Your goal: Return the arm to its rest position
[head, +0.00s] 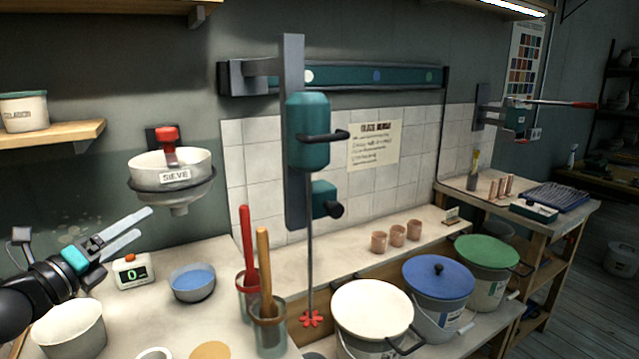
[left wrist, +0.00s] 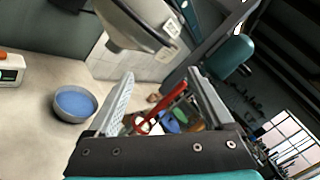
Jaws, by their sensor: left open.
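My left gripper (head: 124,234) is at the left of the head view, its two long grey fingers pointing right and slightly up. It is open and empty, above the worktop and below the wall-mounted sieve (head: 172,176). In the left wrist view its fingers (left wrist: 160,105) stand apart with nothing held between them. The sieve's underside (left wrist: 135,25) shows above the fingers there. My right gripper is not in either view.
Near the gripper are a scale (head: 133,271), a bowl of blue glaze (head: 193,282) and a white bucket (head: 68,330). Jars with red and wooden handles (head: 268,325), a mixer (head: 309,130) and lidded buckets (head: 438,280) stand to the right. A shelf (head: 60,142) is above left.

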